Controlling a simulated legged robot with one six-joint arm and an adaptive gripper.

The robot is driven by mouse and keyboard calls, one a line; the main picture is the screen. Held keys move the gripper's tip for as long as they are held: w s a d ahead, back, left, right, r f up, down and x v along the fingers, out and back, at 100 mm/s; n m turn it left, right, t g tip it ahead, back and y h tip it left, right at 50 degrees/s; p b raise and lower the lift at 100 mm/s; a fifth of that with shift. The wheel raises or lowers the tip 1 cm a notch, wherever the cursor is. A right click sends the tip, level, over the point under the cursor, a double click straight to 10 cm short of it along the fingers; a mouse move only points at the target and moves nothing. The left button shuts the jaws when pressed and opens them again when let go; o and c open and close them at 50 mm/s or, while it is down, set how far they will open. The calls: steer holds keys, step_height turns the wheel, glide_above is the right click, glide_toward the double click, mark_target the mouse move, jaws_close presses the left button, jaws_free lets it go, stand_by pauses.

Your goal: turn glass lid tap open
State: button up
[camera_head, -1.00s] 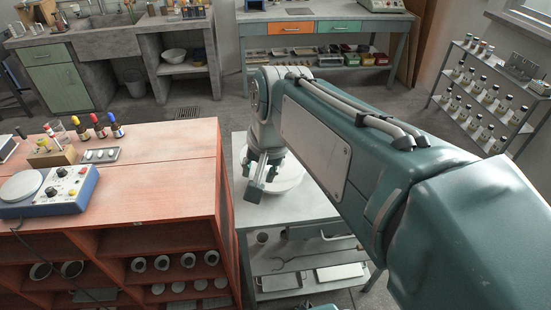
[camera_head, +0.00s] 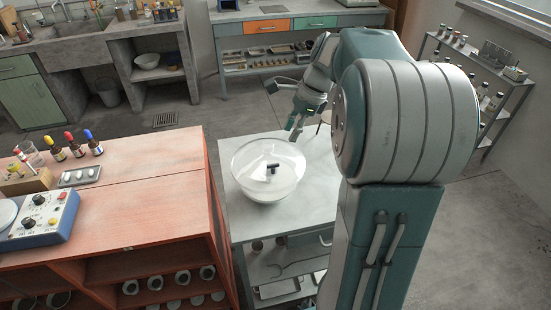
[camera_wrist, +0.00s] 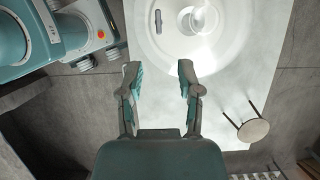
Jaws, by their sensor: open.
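A round glass vessel with a clear lid (camera_head: 243,155) stands on the pale grey table. A dark T-shaped tap (camera_head: 272,168) sits at the middle of the lid. In the wrist view the round glass rim (camera_wrist: 232,45) fills the top, with a small grey upright piece (camera_wrist: 158,21), probably the tap, and a clear round glass part (camera_wrist: 204,17) beside it. My gripper (camera_head: 281,112) is behind the vessel, at its upper right, apart from the tap. In the wrist view my gripper (camera_wrist: 158,68) is open and empty, its fingers spread below the grey piece.
The grey table (camera_head: 315,180) has bare top around the vessel and a lower shelf with tools. A red wooden bench (camera_head: 150,170) with bottles and a blue instrument (camera_head: 40,218) adjoins it at left. A round stool (camera_wrist: 253,130) stands beyond the table.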

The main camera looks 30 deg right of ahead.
mark_target(274, 164)
steer(key=x, duration=1)
steer(key=shift+a, duration=0.1)
jaws_close()
